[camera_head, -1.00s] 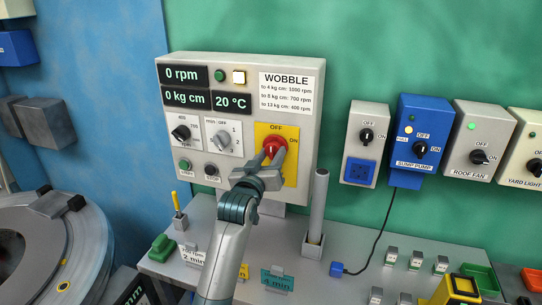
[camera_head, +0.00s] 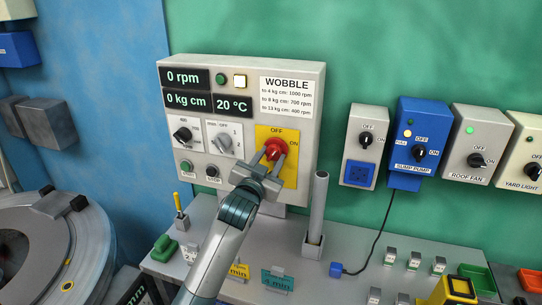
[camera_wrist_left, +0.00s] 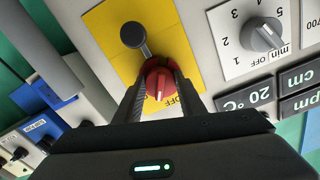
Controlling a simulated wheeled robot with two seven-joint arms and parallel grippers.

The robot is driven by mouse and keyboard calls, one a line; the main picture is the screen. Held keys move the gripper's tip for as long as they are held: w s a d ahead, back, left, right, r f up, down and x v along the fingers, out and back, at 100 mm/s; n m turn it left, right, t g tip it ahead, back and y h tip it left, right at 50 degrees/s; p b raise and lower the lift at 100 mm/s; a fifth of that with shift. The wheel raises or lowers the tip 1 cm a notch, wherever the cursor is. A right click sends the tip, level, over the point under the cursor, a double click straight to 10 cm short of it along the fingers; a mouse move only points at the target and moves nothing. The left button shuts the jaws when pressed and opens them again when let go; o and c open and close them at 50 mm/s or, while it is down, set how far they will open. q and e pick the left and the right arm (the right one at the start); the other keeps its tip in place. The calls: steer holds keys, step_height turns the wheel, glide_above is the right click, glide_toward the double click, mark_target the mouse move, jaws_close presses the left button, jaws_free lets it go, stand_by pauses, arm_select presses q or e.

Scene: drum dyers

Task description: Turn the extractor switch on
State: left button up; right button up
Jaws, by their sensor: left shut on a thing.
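The extractor switch is a red rotary knob (camera_head: 276,149) on a yellow plate (camera_head: 291,171), with OFF at the top and ON at the right. The plate is on the right part of a grey control panel (camera_head: 241,66). My left gripper (camera_head: 270,156) has its fingers on both sides of the knob and is shut on it. In the left wrist view the red knob (camera_wrist_left: 158,82) sits between the fingertips, with a white mark on its face. My right gripper is not in view.
The panel displays read 0 rpm, 0 kg cm and 20 °C. A pale post (camera_head: 317,206) stands just right of my left gripper. Sump pump (camera_head: 420,140) and roof fan (camera_head: 478,148) boxes hang at the right. A grey drum (camera_head: 38,250) is at the lower left.

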arm_select(q)
steer(key=m+p, duration=0.2)
steer(key=m, duration=0.4)
steer(key=shift+a+r, duration=0.1)
steer(key=shift+r, duration=0.05)
steer(key=m+p, duration=0.1)
steer(key=m, duration=0.3)
steer(key=shift+m+p, duration=0.35)
steer(key=shift+m, duration=0.35)
steer(key=o, duration=1)
steer(key=shift+o, duration=0.2)
